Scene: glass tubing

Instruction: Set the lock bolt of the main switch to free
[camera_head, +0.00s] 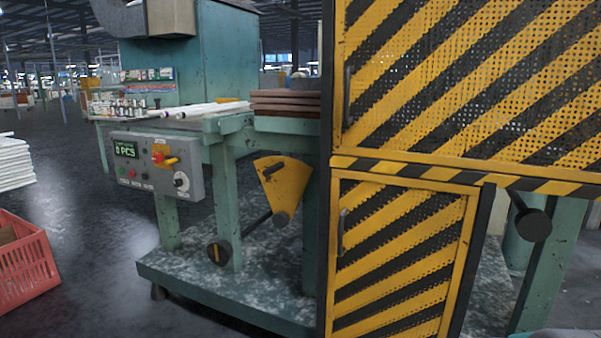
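The grey control box (190,152) is mounted on the front of the green machine frame at the left. The main switch appears to be the red and yellow rotary switch (160,158) near the middle of the box's face. A small orange-yellow piece sticks out at its right side. I cannot tell whether this is the lock bolt, nor how the bolt is set. A green display (125,150) reading "0 PCS" is left of the switch. A round dial (181,181) is at the lower right of the box. My gripper is not in view.
Yellow-black mesh guard doors (450,80) fill the right side. A yellow sector plate (283,180) with a lever hangs right of the box. The machine's low base (225,285) juts out below. A red crate (22,262) stands at lower left; floor between is clear.

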